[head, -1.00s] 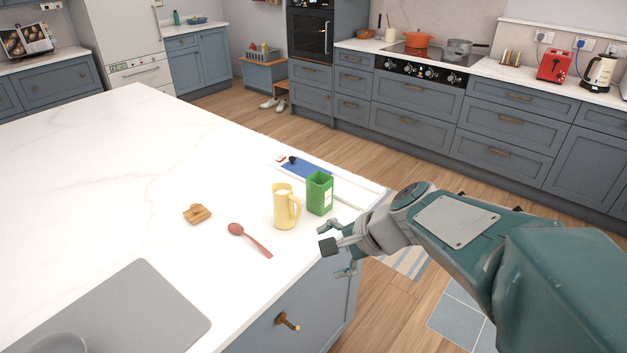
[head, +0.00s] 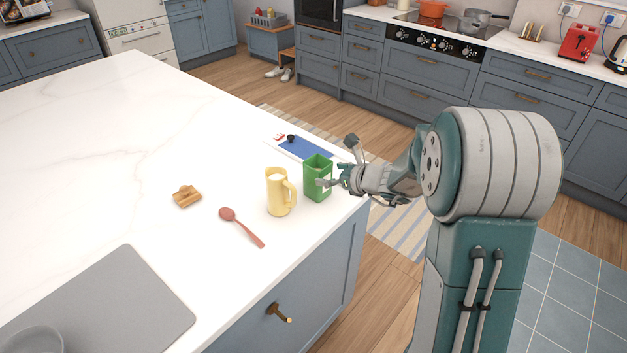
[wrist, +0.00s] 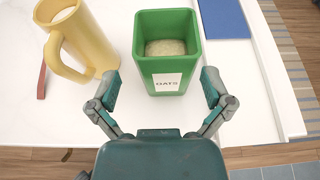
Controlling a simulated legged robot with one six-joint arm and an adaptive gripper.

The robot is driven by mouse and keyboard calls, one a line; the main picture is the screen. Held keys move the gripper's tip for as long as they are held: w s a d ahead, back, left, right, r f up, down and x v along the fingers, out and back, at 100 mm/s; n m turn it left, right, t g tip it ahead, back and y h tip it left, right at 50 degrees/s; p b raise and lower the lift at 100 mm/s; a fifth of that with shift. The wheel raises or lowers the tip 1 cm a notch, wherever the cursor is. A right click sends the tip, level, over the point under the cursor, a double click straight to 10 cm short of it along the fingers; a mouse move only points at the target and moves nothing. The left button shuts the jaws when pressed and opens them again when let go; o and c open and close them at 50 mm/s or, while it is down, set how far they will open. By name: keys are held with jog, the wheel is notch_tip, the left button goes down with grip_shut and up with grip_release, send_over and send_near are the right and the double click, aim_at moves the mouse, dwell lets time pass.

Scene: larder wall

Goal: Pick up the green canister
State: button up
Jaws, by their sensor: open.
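The green canister (head: 318,180) stands upright on the white countertop near its right edge. My gripper (head: 336,164) is at the canister's right side in the head view. In the wrist view my gripper (wrist: 161,88) is open, with one finger towards each side of the canister's near face. The canister's body lies just beyond the fingertips, and I see no grip on it.
A red spoon (head: 241,227), a wooden piece (head: 187,196) and a grey mat (head: 112,308) lie further left. A blue board or book (head: 305,149) lies behind. The counter's edge is near.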

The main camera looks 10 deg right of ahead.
aim_at(317, 165)
jog(key=shift+w+d+f, duration=0.2)
jog(key=shift+w, duration=0.2)
jog(key=x, duration=0.4)
jog(key=shift+w, duration=0.2)
jog(key=shift+a, duration=0.4)
jog(key=c, duration=0.7)
jog(key=shift+d, duration=0.2)
jog(key=c, duration=0.4)
jog(key=shift+o, duration=0.2)
jog(key=shift+d, duration=0.15)
